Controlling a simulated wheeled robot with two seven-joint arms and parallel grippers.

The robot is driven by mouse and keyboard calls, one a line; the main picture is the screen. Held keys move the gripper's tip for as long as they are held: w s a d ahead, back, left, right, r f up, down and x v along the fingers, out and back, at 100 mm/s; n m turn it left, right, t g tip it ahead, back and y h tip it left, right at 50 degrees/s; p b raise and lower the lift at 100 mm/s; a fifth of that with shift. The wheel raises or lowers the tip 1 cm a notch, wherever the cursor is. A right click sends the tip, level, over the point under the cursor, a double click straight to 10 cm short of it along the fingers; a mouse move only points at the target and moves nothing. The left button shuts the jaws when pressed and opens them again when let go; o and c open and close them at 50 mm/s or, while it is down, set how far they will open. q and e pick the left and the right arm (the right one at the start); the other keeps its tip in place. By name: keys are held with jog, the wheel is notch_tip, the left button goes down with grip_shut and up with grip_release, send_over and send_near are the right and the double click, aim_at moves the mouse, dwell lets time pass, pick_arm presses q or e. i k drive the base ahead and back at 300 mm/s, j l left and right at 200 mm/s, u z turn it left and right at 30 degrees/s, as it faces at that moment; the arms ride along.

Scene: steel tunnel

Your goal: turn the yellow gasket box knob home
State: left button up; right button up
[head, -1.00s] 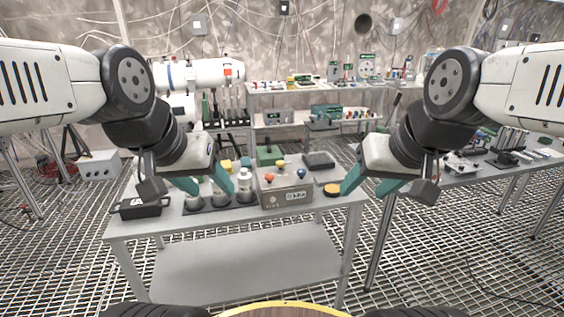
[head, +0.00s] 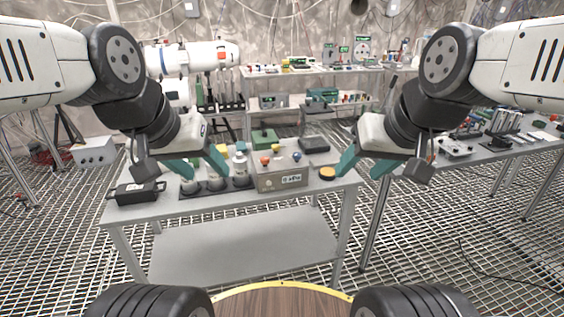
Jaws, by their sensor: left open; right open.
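A grey box (head: 282,181) with a white label on its front stands on the near table; the label is too small to read. On its top are an orange-red knob (head: 265,160), a yellow knob (head: 276,148) and a blue knob (head: 297,156). Which way the yellow knob points cannot be told. My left gripper (head: 212,178) is open, left of the box, in front of or over the bottles. My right gripper (head: 355,177) is open and empty at the table's right end, right of the box. Neither gripper touches the box.
Several white bottles (head: 241,171) stand left of the box, and a black case (head: 136,193) lies at the left end. A yellow-topped disc (head: 327,173) lies right of the box. A green box (head: 264,139) and a dark tray (head: 314,144) sit behind.

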aim_at(275, 147)
jog(key=i+j+z, duration=0.3)
jog(key=i, duration=0.15)
jog(key=i+j+z, duration=0.2)
jog(key=i+z, duration=0.15)
jog(key=i, duration=0.05)
